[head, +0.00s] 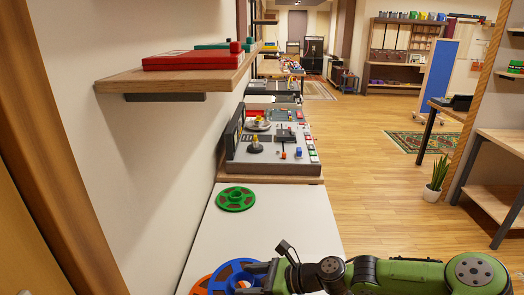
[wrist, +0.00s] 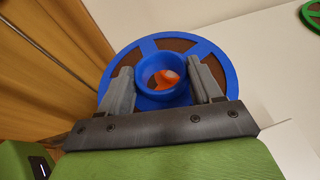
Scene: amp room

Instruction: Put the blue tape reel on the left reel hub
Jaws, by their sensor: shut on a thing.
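The blue tape reel (head: 236,268) is at the near end of the white table, over an orange reel. My gripper (head: 252,272) is shut on the reel's raised central ring; in the wrist view, its fingers (wrist: 162,76) press on both sides of the ring of the blue reel (wrist: 217,52). Orange shows through the ring's hole. I cannot tell whether the blue reel touches what is under it. The grey tape machine (head: 278,159) stands farther back with two yellow-topped hubs, a nearer one (head: 255,146) and a farther one (head: 259,124). Neither carries a blue reel.
A green reel (head: 236,199) lies flat on the white table (head: 282,222), between my gripper and the machine. The orange reel (head: 199,286) shows at the left. A wooden shelf (head: 180,80) juts from the left wall above. The table's right part is clear.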

